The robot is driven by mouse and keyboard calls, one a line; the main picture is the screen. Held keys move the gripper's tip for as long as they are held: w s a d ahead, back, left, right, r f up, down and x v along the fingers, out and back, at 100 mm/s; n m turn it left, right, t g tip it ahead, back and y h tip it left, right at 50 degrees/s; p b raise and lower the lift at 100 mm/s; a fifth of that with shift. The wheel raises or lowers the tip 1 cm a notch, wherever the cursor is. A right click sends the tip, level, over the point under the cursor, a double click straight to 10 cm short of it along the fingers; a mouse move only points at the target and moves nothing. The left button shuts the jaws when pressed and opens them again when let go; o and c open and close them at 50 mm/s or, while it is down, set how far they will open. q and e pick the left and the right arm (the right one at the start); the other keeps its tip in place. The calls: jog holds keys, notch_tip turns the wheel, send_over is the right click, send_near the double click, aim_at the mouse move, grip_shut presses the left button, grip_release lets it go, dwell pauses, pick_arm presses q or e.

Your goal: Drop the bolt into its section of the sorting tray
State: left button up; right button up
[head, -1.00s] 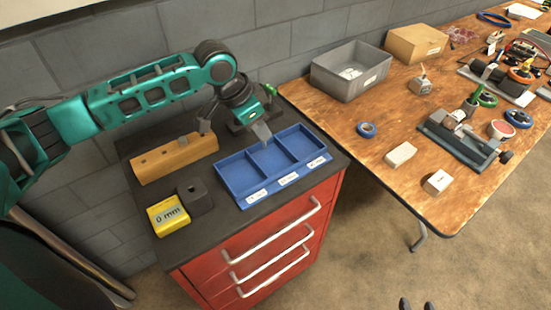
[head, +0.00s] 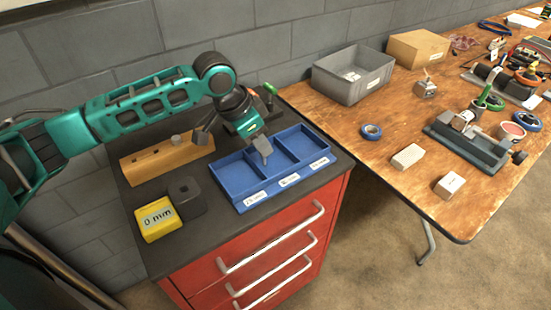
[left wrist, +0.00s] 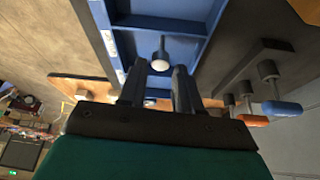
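The blue sorting tray (head: 243,207) has three compartments in a row, with labels on its front edge too small to read. It also shows in the left wrist view (left wrist: 185,22). My left gripper (head: 263,155) points down over the tray, near the divider between the left and middle compartments. In the left wrist view its two fingers (left wrist: 160,75) stand apart. A grey bolt (left wrist: 160,58) with a round head shows between and beyond the fingertips, against the blue tray, with gaps on both sides. Whether it rests on the tray floor is unclear. My right gripper is out of view.
A wooden block (head: 150,167) with holes and a grey knob lies left of the tray. A dark block (head: 187,198) and a yellow "0 mm" box (head: 158,219) stand in front of it. Upright handles (left wrist: 282,108) stand behind the tray. A cluttered workbench (head: 400,190) is at right.

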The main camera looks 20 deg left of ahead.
pick_arm(q)
jog(key=o, duration=0.3)
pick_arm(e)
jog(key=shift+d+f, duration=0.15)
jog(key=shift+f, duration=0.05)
pick_arm(q)
jog(key=p+v, duration=0.2)
jog(key=v, duration=1.1)
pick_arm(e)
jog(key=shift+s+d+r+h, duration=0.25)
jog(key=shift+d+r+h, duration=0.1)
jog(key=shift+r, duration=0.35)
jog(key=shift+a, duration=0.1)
